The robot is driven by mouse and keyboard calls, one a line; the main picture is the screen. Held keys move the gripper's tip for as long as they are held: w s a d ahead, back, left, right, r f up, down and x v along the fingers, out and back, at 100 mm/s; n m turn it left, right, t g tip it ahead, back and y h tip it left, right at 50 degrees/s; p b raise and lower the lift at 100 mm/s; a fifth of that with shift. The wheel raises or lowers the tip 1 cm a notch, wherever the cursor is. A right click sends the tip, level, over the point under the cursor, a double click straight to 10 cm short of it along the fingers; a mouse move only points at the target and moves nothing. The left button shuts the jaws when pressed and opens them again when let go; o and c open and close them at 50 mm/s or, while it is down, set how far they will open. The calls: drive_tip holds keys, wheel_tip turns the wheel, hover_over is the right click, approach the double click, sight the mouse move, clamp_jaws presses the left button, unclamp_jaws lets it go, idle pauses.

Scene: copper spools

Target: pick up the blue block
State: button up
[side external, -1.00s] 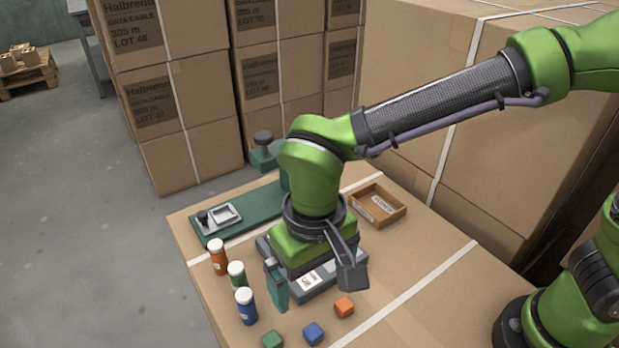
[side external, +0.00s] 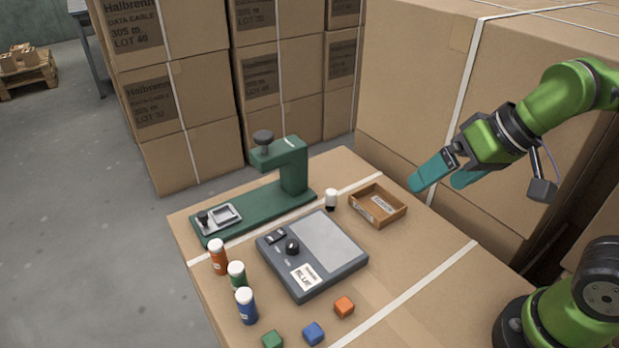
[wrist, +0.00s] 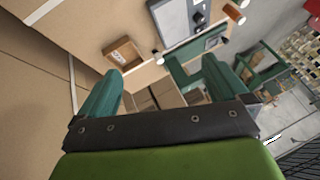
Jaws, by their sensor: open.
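The blue block (side external: 313,333) sits on the cardboard work surface near its front edge, between a green block (side external: 272,341) on its left and an orange block (side external: 344,306) on its right. It stands apart from both. My gripper (side external: 440,181) is raised at the right, behind and well away from the blocks. Its two teal fingers are apart with nothing between them. In the wrist view my gripper (wrist: 155,85) shows both fingers spread and empty. I cannot make out the blue block in that view.
Orange (side external: 218,258), green (side external: 237,275) and blue (side external: 246,306) bottles line the left edge. Tall carton stacks (side external: 200,120) rise behind.

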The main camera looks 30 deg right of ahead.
drive_tip(key=d, duration=0.1)
drive_tip(key=d+r+m, duration=0.1)
drive_tip(key=d+t, duration=0.1)
drive_tip(key=shift+s+d+r+m+h, duration=0.15)
drive_tip(key=shift+s+m+h, duration=0.15)
drive_tip(key=shift+s, duration=0.1)
drive_tip(key=shift+c, duration=0.5)
drive_tip(key=shift+d+r+t, duration=0.15)
drive_tip(key=shift+d+t, duration=0.05)
drive_tip(key=shift+t, duration=0.1)
drive_tip(key=shift+c, duration=1.2)
drive_tip(key=c, duration=0.4)
drive_tip(key=n+g+h, duration=0.2)
drive_tip(key=n+g, duration=0.2)
drive_tip(key=g, duration=0.3)
hover_over(310, 327)
wheel_tip(310, 327, down, 7)
wheel_tip(310, 327, down, 17)
drive_tip(key=shift+r, duration=0.2)
